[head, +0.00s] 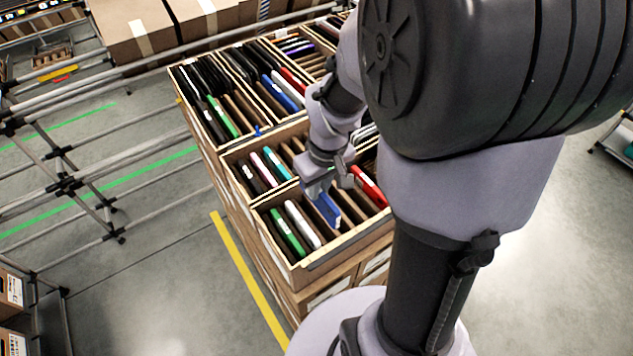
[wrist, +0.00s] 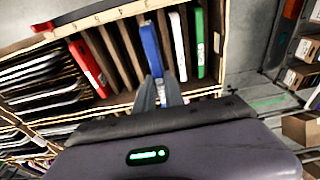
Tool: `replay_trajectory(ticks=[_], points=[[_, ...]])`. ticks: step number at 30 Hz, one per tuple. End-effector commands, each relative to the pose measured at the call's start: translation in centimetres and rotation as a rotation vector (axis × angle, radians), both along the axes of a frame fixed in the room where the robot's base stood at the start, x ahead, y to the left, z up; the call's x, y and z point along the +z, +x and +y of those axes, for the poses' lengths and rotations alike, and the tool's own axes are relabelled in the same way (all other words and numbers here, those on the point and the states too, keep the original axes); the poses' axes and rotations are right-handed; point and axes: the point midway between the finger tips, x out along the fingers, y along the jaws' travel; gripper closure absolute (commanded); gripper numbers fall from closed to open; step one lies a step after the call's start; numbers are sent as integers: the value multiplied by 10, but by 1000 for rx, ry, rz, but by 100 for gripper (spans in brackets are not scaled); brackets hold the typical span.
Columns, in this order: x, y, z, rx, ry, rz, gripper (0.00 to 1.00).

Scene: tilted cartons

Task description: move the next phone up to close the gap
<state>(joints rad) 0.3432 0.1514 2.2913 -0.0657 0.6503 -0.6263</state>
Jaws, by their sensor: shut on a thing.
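My gripper (head: 320,186) is shut on the blue phone (head: 328,211) in the front carton (head: 302,277). In the wrist view the fingers (wrist: 160,92) close on the near end of the blue phone (wrist: 150,47). The white phone (head: 302,224) and the green phone (head: 287,232) stand tilted to its left in the head view. The red phone (head: 369,186) stands further right, with empty divider slots between it and the blue phone. The wrist view also shows the red phone (wrist: 88,67), white phone (wrist: 178,46) and green phone (wrist: 199,42). The blue phone's lower edge is hidden.
More cartons with tilted phones stand behind, including one with a teal phone (head: 277,164) and one with a green phone (head: 223,117). Carton walls and brown dividers lie close around my gripper. A metal rail frame (head: 70,185) stands at the left.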

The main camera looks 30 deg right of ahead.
Motion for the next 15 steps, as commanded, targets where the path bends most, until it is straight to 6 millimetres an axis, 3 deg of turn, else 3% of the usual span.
replay_trajectory(ticks=[15], points=[[-55,0,0,-1,1,0,100]])
